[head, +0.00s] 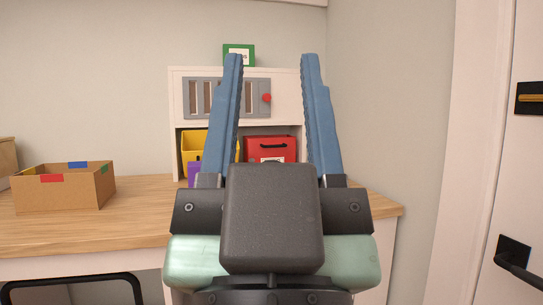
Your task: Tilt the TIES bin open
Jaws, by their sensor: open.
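My gripper (271,57) is raised in front of the camera with its two blue fingers wide apart and nothing between them. Behind it stands a white cabinet (172,100) on the desk. A red bin (284,147) with a dark handle slot and a white label sits in its lower opening, seen between the fingers. A yellow bin (190,143) sits left of it, partly behind the left finger. I cannot read the label on the red bin, so I cannot tell which bin is TIES. My gripper hides the lower part of the cabinet.
A green box (229,49) with a white label stands on the cabinet. A grey grille with a red knob (267,98) fills its upper part. A purple thing (193,174) shows below the yellow bin. A cardboard box (55,196) stands on the wooden desk (130,215). A door is at right.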

